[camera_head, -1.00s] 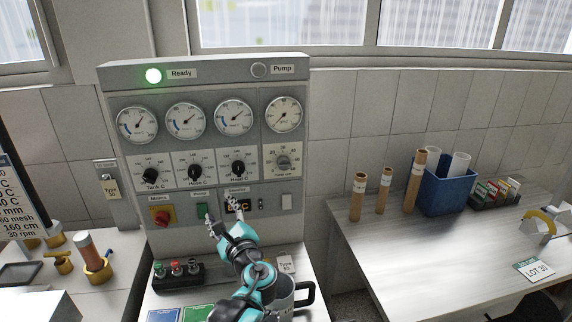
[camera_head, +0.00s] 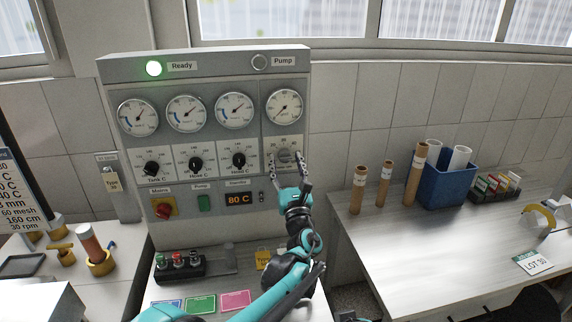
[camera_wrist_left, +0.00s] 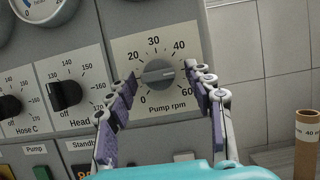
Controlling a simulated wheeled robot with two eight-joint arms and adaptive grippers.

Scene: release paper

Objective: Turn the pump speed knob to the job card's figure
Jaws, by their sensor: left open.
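The pump speed knob (camera_head: 284,157) is a grey dial at the right of the panel's knob row. In the left wrist view the knob (camera_wrist_left: 157,73) sits on a "Pump rpm" scale from 0 to 60; its bar lies nearly level, and I cannot tell which end points. My left gripper (camera_head: 287,169) is open in front of it. In the wrist view its fingertips (camera_wrist_left: 161,76) stand to either side of the knob; contact is unclear. The job card (camera_head: 18,195), cut off at the left edge, reads "30 rpm" on its bottom line. My right gripper is not in view.
Temperature knobs (camera_head: 238,160) sit left of the pump knob. A side table (camera_head: 420,250) with cardboard tubes (camera_head: 358,190) and a blue bin (camera_head: 445,187) stands right.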

